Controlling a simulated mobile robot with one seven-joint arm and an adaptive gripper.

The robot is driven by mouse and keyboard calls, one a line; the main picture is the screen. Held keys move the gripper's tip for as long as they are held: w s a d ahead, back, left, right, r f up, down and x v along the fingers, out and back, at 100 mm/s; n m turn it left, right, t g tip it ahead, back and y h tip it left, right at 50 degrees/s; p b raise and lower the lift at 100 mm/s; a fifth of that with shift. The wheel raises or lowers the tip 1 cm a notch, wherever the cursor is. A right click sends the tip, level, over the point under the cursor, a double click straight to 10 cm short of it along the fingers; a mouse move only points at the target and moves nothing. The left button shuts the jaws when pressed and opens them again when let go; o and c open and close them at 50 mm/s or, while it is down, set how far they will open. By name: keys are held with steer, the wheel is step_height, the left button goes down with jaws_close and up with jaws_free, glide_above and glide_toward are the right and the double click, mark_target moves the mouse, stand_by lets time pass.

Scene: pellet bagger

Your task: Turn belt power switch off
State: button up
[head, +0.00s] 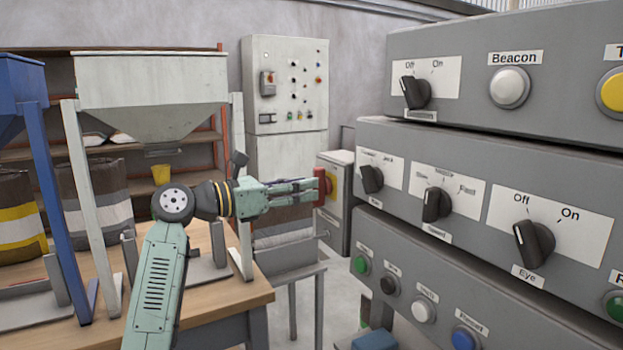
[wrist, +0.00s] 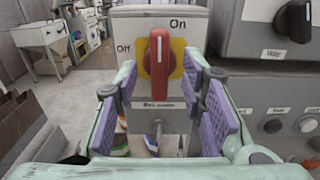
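A red rotary handle (wrist: 159,58) sits on a yellow plate (wrist: 178,48) on the front of a grey switch box (wrist: 140,25) in the wrist view. "On" is marked above it and "Off" to its left. The handle stands upright, pointing toward "On". A label under it is too blurred to read surely.
A grey panel with knobs and buttons (head: 460,150) fills the right side, close to the switch box. Its "Eye" selector (head: 534,243) also has Off and On marks. A wooden table (head: 215,300) and a hopper (head: 150,90) stand left. A tall control cabinet (head: 286,85) stands behind.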

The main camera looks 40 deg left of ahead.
mark_target(320, 187)
steer(key=shift+x, duration=1.5)
steer(key=shift+c, duration=0.2)
jaws_close()
